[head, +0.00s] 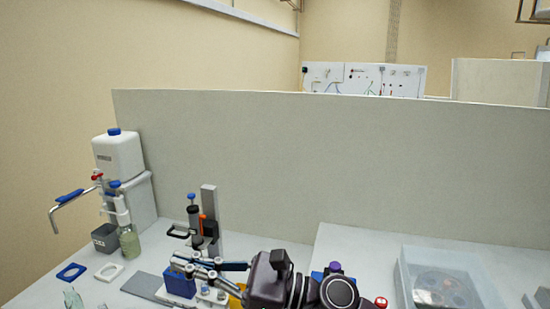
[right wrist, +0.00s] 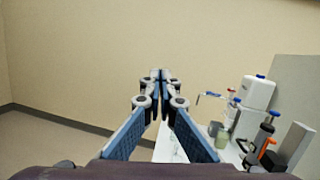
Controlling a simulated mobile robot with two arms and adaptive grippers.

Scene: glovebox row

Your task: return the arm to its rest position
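My right arm comes in from the bottom of the head view, and its right gripper (head: 178,262) points left, above the bench. In the right wrist view the two fingers (right wrist: 160,76) meet at the tips with nothing seen between them, so the gripper looks shut and empty. Beyond them are the plain wall and, lower down, part of the bench. My left gripper is not in view.
A white canister (head: 118,154) with a blue cap, a glass bottle (head: 130,243) and a dark grey box (head: 105,238) stand at the left. A stand with a syringe-like tool (head: 194,219) is behind the gripper. A clear bin (head: 448,280) is at the right. A grey partition (head: 330,165) closes the back.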

